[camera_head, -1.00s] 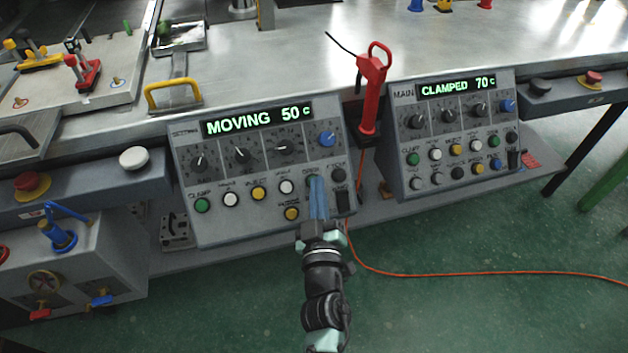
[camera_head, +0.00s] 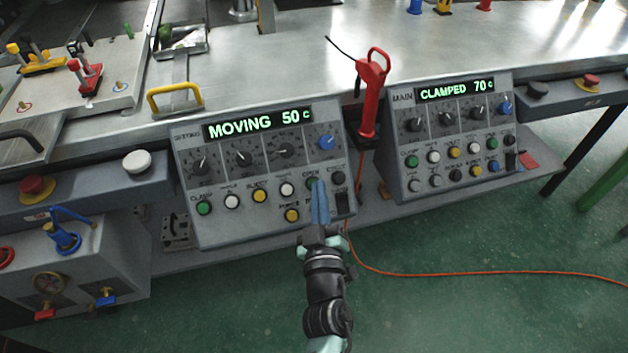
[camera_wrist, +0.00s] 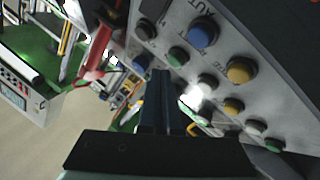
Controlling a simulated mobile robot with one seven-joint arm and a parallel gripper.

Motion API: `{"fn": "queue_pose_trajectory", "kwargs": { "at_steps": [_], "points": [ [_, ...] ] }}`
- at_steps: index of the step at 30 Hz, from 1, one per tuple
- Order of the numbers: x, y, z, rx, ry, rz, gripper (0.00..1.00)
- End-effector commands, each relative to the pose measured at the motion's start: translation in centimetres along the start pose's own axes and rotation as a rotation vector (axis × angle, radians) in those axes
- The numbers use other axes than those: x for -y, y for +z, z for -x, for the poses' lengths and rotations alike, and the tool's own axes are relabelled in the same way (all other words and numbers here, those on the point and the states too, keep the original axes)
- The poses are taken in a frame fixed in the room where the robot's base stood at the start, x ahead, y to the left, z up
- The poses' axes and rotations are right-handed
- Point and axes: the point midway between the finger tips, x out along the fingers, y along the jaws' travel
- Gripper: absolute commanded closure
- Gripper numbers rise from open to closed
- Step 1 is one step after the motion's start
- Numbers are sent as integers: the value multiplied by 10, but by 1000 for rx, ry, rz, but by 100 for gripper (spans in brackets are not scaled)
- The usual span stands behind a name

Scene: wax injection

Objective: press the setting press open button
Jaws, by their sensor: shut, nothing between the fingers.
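The setting press panel (camera_head: 187,152) is the left grey control box. Its display (camera_head: 258,121) reads "MOVING 50 c". The green open button (camera_head: 311,183) is in the upper button row, between a white button (camera_head: 287,189) and a black one (camera_head: 338,178). In the wrist view the green button (camera_wrist: 178,56) shows just beyond my fingertips. My gripper (camera_head: 320,184) is shut and empty, its blue fingers pointing up at the panel just right of and below the open button. In the wrist view the fingers (camera_wrist: 164,74) seem just short of it; I cannot tell the gap.
The main panel (camera_head: 394,150) stands at the right, its display reading "CLAMPED 70 c". A red tool (camera_head: 370,95) stands between the panels. Red stop buttons (camera_head: 36,185) sit at the far left and right. An orange cable crosses the green floor, which is clear in front.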

Motion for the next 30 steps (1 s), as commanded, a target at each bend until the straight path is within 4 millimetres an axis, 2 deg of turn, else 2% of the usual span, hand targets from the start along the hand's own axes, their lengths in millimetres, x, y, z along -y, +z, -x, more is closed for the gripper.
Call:
{"fn": "queue_pose_trajectory", "kwargs": {
  "at_steps": [5, 21, 30],
  "points": [
    [-1, -1, 1, 0, 0, 0, 100],
    [-26, -26, 34, 1, 0, -1, 100],
    [-26, -25, 35, 0, 1, 0, 100]
  ]
}}
